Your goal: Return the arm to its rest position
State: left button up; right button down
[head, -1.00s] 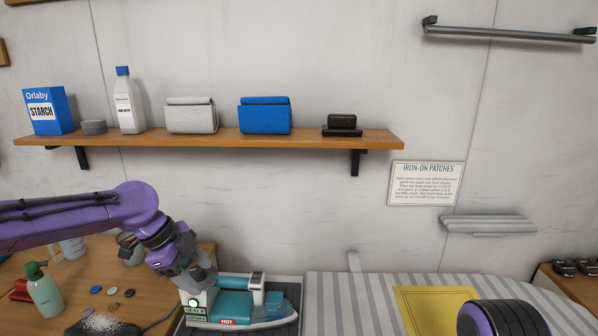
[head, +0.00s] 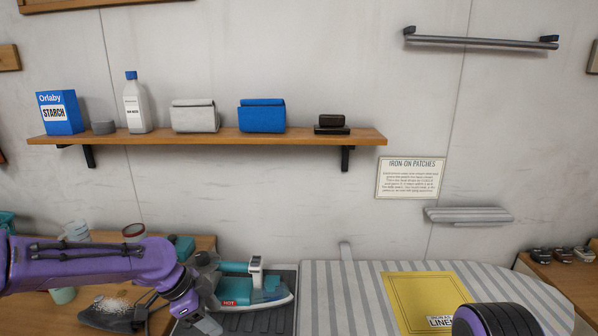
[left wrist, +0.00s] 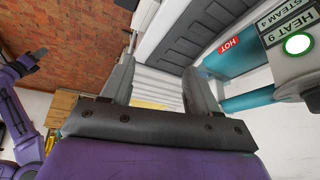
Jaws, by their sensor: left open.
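My left gripper (head: 212,308) is open and empty, low in the head view, just left of the teal and white iron (head: 252,286). In the left wrist view its two fingers (left wrist: 158,90) stand apart with nothing between them. The iron rests on the dark tray (head: 284,314) and carries a red HOT label. Part of it shows at the right of the left wrist view (left wrist: 235,65), with a lit green light and the words HEAT 9 and STEAM 4. My right gripper is not in the head view; part of my right arm (head: 495,320) shows at the bottom right.
A striped ironing board (head: 345,290) with a yellow cloth (head: 420,292) lies right of the iron. A wooden side table (head: 38,315) at left holds several items. A bar (head: 480,40) is on the wall.

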pick_arm(q)
jog(key=s+f+n+y, duration=0.1)
jog(key=s+f+n, duration=0.25)
jog(key=f, duration=0.35)
jog(key=s+d+f+n, duration=0.1)
jog(key=s+f+n, duration=0.2)
jog(key=s+f, duration=0.3)
jog(key=s+f+n+y, duration=0.1)
jog(key=s+f+n, duration=0.25)
jog(key=f, duration=0.45)
jog(key=s+a+f+n+y, duration=0.2)
jog(key=s+a+n, duration=0.2)
jog(key=s, duration=0.3)
jog(key=s+a+f+n+t+y, duration=0.15)
jog(key=s+a+n, duration=0.25)
jog(key=s, duration=0.4)
jog(key=s+a+f+n+g+y, duration=0.1)
jog(key=s+a+f+n+y, duration=0.25)
jog(key=s, duration=0.35)
jog(key=shift+t+h, duration=0.3)
jog(key=shift+t, duration=0.05)
jog(key=f+b, duration=0.1)
jog(key=b, duration=0.1)
jog(key=f+b, duration=0.4)
jog(key=shift+w+a+f, duration=0.15)
jog(key=shift+w, duration=0.1)
pick_arm(e)
jog(key=f, duration=0.6)
jog(key=shift+s, duration=0.2)
